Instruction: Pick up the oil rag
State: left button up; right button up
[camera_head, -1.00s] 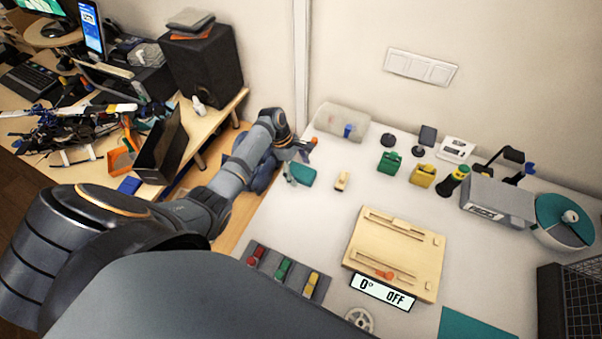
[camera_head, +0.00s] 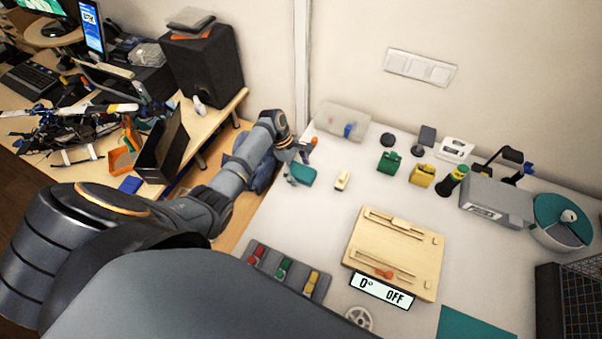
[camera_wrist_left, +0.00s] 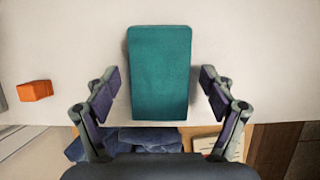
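A teal, flat, rounded rectangular cloth, which looks like the oil rag (camera_head: 303,175), lies on the white table near its left edge. In the left wrist view the rag (camera_wrist_left: 160,75) is upright in the picture, between the fingers. My left gripper (camera_wrist_left: 159,98) is open, with one finger on each side of the rag and a gap to each. In the head view the left gripper (camera_head: 298,167) is at the rag and partly covers it. My right gripper is not in view.
An orange block (camera_wrist_left: 35,90) lies left of the rag in the wrist view. Crumpled blue fabric (camera_wrist_left: 150,139) is beyond the table edge. A cream block (camera_head: 343,180) stands right of the rag. A clear bag (camera_head: 341,120) lies behind.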

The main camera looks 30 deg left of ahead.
aim_at(304, 173)
pick_arm(q)
jog(key=c, duration=1)
jog(key=shift+r+b, duration=0.4)
notch_tip(304, 173, up, 3)
jog(key=shift+r, duration=0.1)
jog(key=s+d+r, duration=0.1)
jog(key=s+r, duration=0.2)
jog(key=s, duration=0.1)
jog(key=s+d+r, duration=0.1)
jog(key=s+r, duration=0.2)
jog(key=s, duration=0.2)
jog(key=s+d+r, duration=0.1)
jog(key=s+r, duration=0.2)
jog(key=s, duration=0.1)
jog(key=shift+s+d+r, duration=0.25)
